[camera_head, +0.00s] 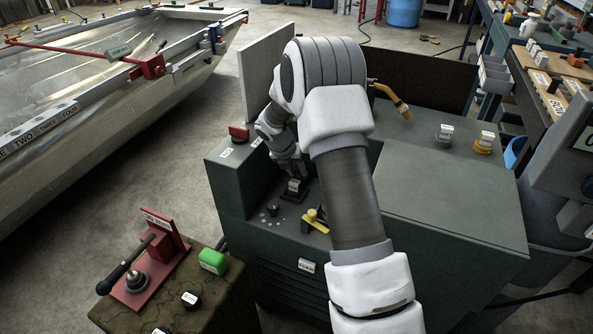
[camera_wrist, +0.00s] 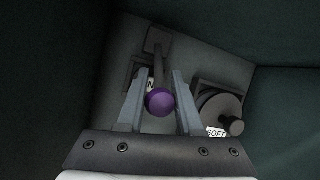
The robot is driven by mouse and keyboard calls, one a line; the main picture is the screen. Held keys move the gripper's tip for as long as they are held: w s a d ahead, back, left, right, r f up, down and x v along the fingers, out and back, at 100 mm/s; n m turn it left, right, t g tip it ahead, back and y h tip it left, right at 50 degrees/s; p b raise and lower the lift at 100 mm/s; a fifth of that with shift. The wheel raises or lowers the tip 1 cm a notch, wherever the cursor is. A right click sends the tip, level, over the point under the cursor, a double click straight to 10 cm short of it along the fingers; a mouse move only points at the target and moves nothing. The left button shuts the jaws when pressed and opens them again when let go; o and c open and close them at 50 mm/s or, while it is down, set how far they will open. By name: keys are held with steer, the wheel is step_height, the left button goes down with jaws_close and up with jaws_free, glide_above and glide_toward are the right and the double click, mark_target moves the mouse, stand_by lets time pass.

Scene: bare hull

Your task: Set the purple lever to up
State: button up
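The purple lever shows in the wrist view as a round purple knob (camera_wrist: 160,102) on a grey shaft that runs up to a dark mount. The knob lies between the two fingers of my gripper (camera_wrist: 158,112). The fingers stand apart, one on each side of the knob and shaft; I see no firm grip on it. In the head view my gripper (camera_head: 290,172) points down into the recess of the dark green machine (camera_head: 420,215). The purple knob cannot be made out there, and my arm covers part of the machine.
A round dial (camera_wrist: 218,108) marked SOFT sits just right of my gripper, and dark walls close in on both sides. In the head view, a yellow lever (camera_head: 315,219) is near the recess.

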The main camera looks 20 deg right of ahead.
jaws_close()
stand_by(1.0)
